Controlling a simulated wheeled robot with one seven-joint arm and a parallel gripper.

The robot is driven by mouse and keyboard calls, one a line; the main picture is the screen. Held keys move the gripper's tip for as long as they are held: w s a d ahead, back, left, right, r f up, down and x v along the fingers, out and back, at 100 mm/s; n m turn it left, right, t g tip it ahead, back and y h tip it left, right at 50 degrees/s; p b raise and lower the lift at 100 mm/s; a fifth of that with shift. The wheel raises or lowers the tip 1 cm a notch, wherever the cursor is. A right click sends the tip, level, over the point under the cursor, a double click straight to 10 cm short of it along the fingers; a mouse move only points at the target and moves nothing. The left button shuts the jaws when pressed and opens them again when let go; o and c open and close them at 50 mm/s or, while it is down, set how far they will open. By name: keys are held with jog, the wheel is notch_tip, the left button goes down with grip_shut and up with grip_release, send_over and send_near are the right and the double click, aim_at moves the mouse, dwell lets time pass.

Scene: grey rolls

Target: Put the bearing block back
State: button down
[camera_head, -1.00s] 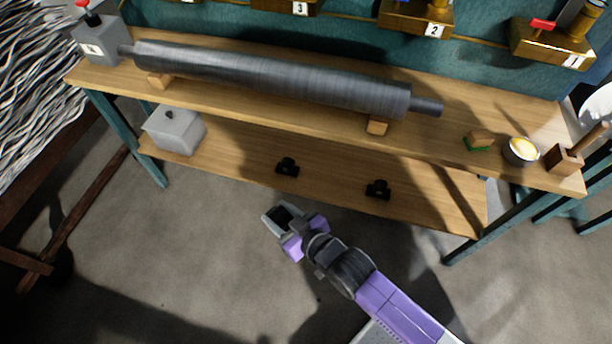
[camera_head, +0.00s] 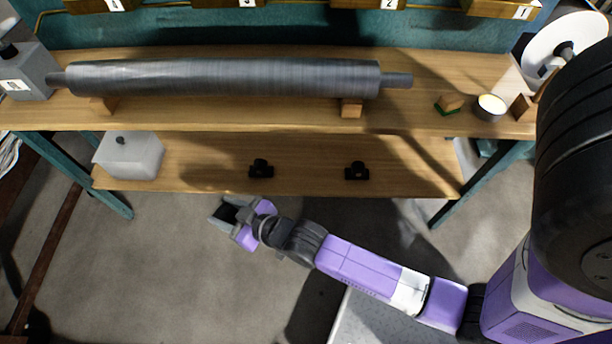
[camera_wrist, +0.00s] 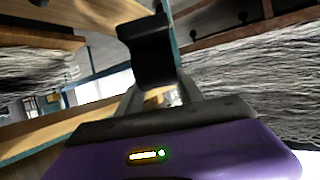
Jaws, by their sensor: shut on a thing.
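My gripper (camera_head: 230,212) is in front of the lower shelf's front edge, at the left of the middle in the head view. It is shut on a black bearing block (camera_wrist: 147,48), which fills the space between the fingers in the wrist view. In the head view the held block (camera_head: 229,212) is a small dark shape in the jaws. Two similar black blocks stand apart on the lower shelf, one left (camera_head: 261,171) and one right (camera_head: 357,173).
A long grey roll (camera_head: 220,78) rests on wooden supports on the bench top (camera_head: 250,117). A lidded grey box (camera_head: 130,157) stands at the lower shelf's left end. A green-based block (camera_head: 448,104) and a round tin (camera_head: 490,107) sit at the right. The lower shelf (camera_head: 310,181) has bare room around the blocks.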

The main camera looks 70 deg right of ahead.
jog(key=w+d+f+m+g+h+b, duration=0.1)
jog(key=d+f+m+h+b, duration=0.15)
jog(key=d+b, duration=0.65)
jog(key=w+d+f+m+h+b, duration=0.1)
jog(key=d+f+m+h+b, duration=0.2)
jog(key=d, duration=1)
jog(key=s+d+f+m+g+h+b, duration=0.15)
jog(key=s+d+b, duration=0.3)
jog(key=d, duration=0.45)
jog(key=s+d+f+m+g+h+b, duration=0.1)
jog(key=s+d+f+g+h+b, duration=0.15)
jog(key=d+b, duration=0.5)
jog(key=shift+t+y, duration=0.45)
jog(key=shift+t, duration=0.15)
jog(key=shift+s+d+f+b, duration=0.15)
jog(key=shift+f+b, duration=0.9)
jog(key=shift+f, duration=2.45)
jog(key=shift+w+d+f+b, duration=0.2)
jog(key=shift+f+b, duration=0.9)
jog(key=shift+f, duration=2.35)
jog(key=shift+s+d+f+b, duration=0.25)
jog(key=shift+f+b, duration=0.8)
jog(key=shift+f, duration=2.45)
jog(key=shift+f, duration=0.15)
jog(key=c, duration=0.8)
grip_release()
jog(key=shift+f, duration=0.1)
jog(key=shift+o, duration=0.2)
